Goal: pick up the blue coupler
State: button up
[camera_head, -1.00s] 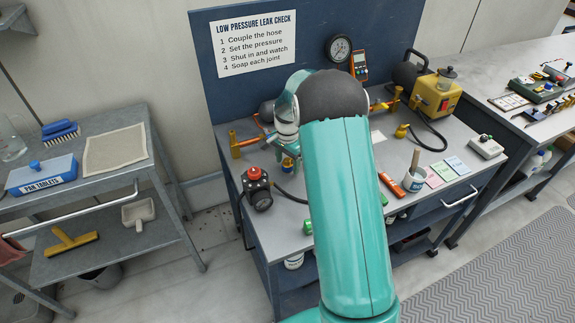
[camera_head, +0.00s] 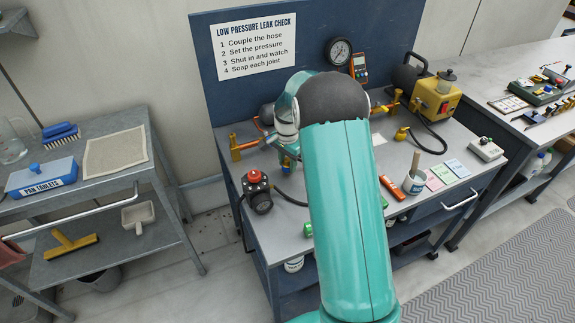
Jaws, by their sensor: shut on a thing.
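My gripper (camera_head: 286,153) is small in the head view, at the left side of my teal arm, over the grey bench top. It points down and is shut on a small blue and brass piece, the blue coupler (camera_head: 287,163). Only a little of the coupler shows below the fingers. My arm and wrist hide much of the bench behind and to the right. Whether the coupler touches the bench cannot be told.
A black regulator with a red knob (camera_head: 256,190) stands left of my gripper. A copper pipe with brass ends (camera_head: 245,143) lies behind it.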

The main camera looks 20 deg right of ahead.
jog(key=s+a+r, duration=0.3)
jog(key=s+r, duration=0.9)
jog(key=s, duration=0.1)
jog(key=shift+s, duration=0.35)
jog(key=shift+r, duration=0.6)
jog(key=w+a+m, duration=0.3)
jog(key=w, duration=0.6)
jog(key=shift+a, duration=0.35)
jog(key=shift+w, duration=0.1)
